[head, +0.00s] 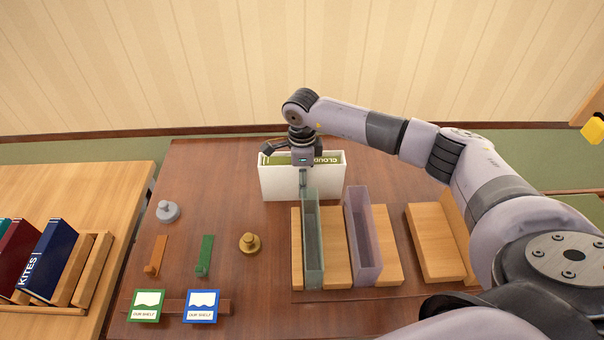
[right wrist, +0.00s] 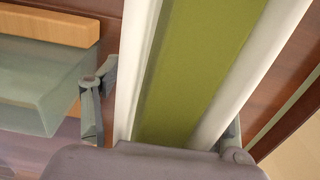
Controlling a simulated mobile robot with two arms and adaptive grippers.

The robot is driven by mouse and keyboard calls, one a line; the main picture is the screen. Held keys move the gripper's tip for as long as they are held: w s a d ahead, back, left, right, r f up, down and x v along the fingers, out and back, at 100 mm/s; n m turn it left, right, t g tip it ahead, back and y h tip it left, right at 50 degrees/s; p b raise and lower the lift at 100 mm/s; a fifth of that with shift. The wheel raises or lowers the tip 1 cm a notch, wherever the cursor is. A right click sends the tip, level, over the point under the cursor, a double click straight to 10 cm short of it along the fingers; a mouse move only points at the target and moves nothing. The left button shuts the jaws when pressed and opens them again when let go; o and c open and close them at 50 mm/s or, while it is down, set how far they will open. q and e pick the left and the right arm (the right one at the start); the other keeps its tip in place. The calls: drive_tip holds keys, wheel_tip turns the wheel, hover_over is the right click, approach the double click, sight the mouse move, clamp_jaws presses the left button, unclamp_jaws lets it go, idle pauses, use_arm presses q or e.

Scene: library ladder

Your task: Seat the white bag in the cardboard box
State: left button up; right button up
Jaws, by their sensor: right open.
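I see no white bag and no cardboard box in either view. A white open-topped case (head: 300,183) stands at the back of the brown table, with a green book (head: 328,160) lettered "CLOUD" in it. My right gripper (head: 303,165) is over the case, pointing down with its fingers apart. In the right wrist view, the green book (right wrist: 190,75) lies between two white walls (right wrist: 140,60). One finger shows outside the left wall, and part of the other shows beyond the right wall. Contact cannot be told. My left gripper is not in view.
A greenish clear holder (head: 312,240) and a purplish one (head: 363,235) stand in front on wooden blocks. A grey knob (head: 167,211), a brass knob (head: 250,243), orange and green pieces and two "OUR SHELF" cards (head: 201,305) are at left. A book rack (head: 85,270) stands on the left table.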

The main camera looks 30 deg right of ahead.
drive_tip(key=shift+c, duration=0.7)
drive_tip(key=shift+w, duration=0.1)
drive_tip(key=c, duration=1.2)
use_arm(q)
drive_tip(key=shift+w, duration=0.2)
use_arm(e)
drive_tip(key=shift+r, duration=0.15)
